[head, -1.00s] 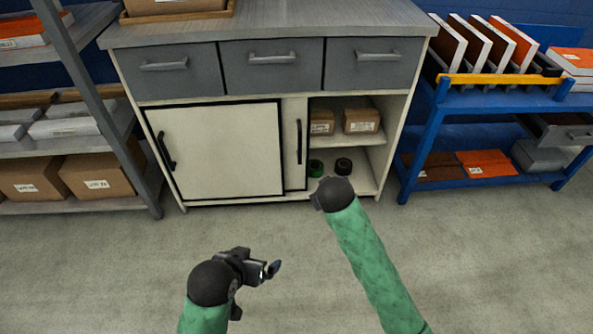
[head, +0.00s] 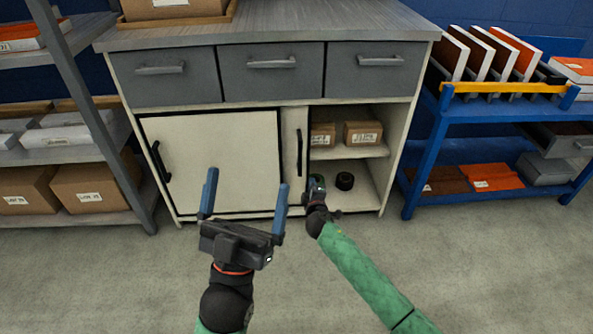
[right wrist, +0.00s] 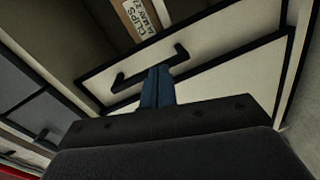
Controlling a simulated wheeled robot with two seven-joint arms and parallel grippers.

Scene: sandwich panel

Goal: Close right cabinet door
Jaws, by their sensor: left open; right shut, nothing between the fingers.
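The cabinet's right door (head: 293,140) is a cream sliding panel with a black upright handle (head: 299,152). It sits mostly behind the left door (head: 215,160), leaving the right compartment (head: 352,172) open. My right gripper (head: 316,184) is shut and empty, low in front of the open compartment, just right of the door handle. In the right wrist view its blue fingers (right wrist: 157,88) reach up to a black handle (right wrist: 150,68); I cannot tell whether they touch it. My left gripper (head: 245,184) is open and empty, in front of the left door's lower part.
Cartons (head: 362,133) and a dark roll (head: 344,181) are inside the open compartment. Grey drawers (head: 271,72) are above. A grey shelf rack (head: 85,128) stands left, a blue rack (head: 425,150) right. The floor (head: 480,260) in front is clear.

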